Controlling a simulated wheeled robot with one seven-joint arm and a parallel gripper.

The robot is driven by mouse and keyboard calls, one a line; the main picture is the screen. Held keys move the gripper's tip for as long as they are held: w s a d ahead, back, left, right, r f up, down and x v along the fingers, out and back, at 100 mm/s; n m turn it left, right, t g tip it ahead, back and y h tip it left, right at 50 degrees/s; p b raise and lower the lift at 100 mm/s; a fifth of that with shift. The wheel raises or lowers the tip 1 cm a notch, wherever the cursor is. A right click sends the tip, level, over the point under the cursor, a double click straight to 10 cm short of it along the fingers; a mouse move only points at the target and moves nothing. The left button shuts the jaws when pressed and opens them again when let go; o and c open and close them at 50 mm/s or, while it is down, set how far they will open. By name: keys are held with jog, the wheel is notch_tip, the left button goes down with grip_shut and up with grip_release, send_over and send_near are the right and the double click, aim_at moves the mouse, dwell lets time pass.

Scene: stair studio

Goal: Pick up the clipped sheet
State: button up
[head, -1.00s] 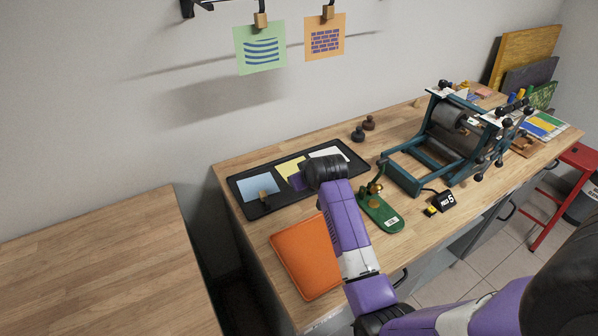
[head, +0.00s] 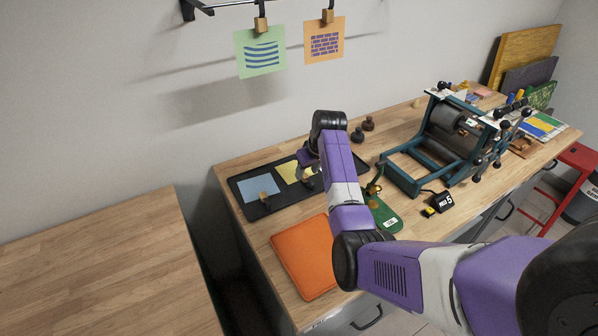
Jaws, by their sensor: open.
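A black tray (head: 238,192) on the workbench holds a light blue sheet (head: 256,185) with a wooden clip (head: 264,197) at its front edge. A yellow sheet (head: 290,172) lies to its right, with another clip (head: 308,181) at its front edge. My gripper (head: 306,164) is above the tray at the yellow sheet's right side, open. Its fingertips are small and partly hidden, and I cannot tell whether they touch anything. My arm hides the tray's right part. A green sheet (head: 261,52) and an orange sheet (head: 324,40) hang by wooden clips from a wall rail.
An orange folder (head: 300,258) lies in front of the tray, partly behind my arm. A green-based device (head: 388,218) and a black number tag (head: 444,202) stand to the right. Beyond is a teal roller press (head: 402,176). The left table (head: 90,265) is bare.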

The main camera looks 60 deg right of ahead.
jog(key=shift+x, duration=1.3)
jog(key=shift+c, duration=0.3)
grip_shut()
jog(key=shift+r, duration=0.1)
